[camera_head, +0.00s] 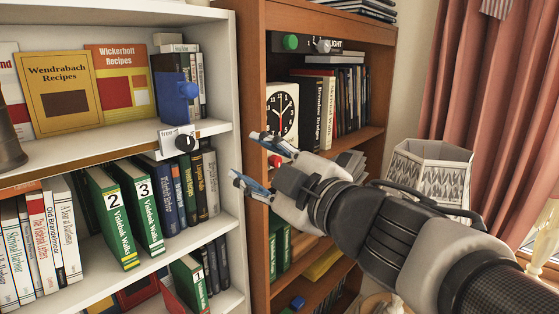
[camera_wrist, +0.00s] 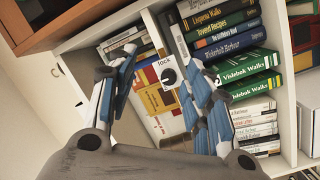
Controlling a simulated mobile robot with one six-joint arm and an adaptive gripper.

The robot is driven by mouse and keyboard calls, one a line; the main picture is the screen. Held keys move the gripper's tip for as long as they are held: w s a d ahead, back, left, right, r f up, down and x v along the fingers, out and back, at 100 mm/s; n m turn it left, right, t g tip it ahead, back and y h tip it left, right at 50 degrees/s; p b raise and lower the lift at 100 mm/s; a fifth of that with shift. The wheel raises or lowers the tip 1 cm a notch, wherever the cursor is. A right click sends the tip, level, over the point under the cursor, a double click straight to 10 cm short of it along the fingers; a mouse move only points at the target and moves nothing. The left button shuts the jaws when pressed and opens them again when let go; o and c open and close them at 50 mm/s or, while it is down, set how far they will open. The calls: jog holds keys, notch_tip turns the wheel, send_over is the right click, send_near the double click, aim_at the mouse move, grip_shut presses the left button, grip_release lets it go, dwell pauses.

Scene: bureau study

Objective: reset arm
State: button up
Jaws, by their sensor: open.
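My gripper (camera_head: 247,158) reaches in from the lower right in the head view. Its two blue-and-grey fingers are spread apart with nothing between them. They point left toward the white bookshelf (camera_head: 232,262), in front of its right edge. In the wrist view my gripper (camera_wrist: 163,92) also shows open and empty. Between its fingers, beyond them, I see a black knob on a white plate (camera_wrist: 168,75) with lettering. In the head view the lettered plate (camera_head: 167,140) with the black knob (camera_head: 186,143) sits at the white shelf's edge.
A brown bookcase (camera_head: 252,80) stands right of the white one, holding a clock (camera_head: 282,112) and books. A blue device (camera_head: 174,101) stands on the white shelf. A lampshade (camera_head: 432,172) stands behind my arm, near red curtains (camera_head: 480,75).

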jog(key=s+d+f+m+h+b, duration=0.3)
jog(key=d+f+m+h+b, duration=0.2)
jog(key=d+f+m+h, duration=0.95)
jog(key=s+d+f+m+g+y+b, duration=0.1)
jog(key=s+f+g, duration=0.3)
jog(key=s+f, duration=0.5)
jog(key=s+d+f+m+g+y+b, duration=0.2)
jog(key=s+f+g, duration=0.3)
jog(key=s+f, duration=0.5)
notch_tip(320, 180, down, 3)
jog(key=shift+d+f+m+g+b, duration=0.2)
jog(key=shift+d+m+g+b, duration=0.15)
jog(key=shift+d+b, duration=0.35)
